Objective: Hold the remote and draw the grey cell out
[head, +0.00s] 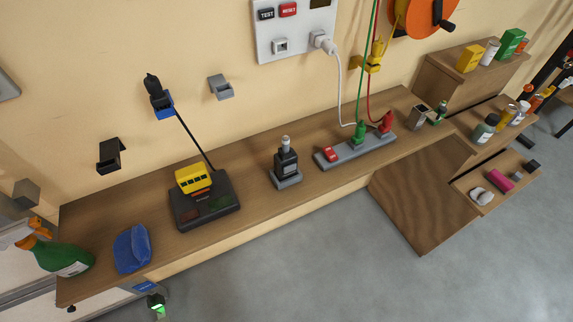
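A black handheld unit (287,162) stands upright in a small grey base (287,179) near the middle of the wooden shelf. It looks like the remote. A light grey piece (286,142) sticks up from its top and may be the grey cell; at this size I cannot tell for sure. Nothing touches the unit. Neither of my grippers is in view.
The wooden shelf (252,222) also bears a black dock (190,217) with a yellow block (193,178), a blue cloth (132,249), a green spray bottle (66,258) and a grey power strip (352,151). The shelf is clear on both sides of the black unit.

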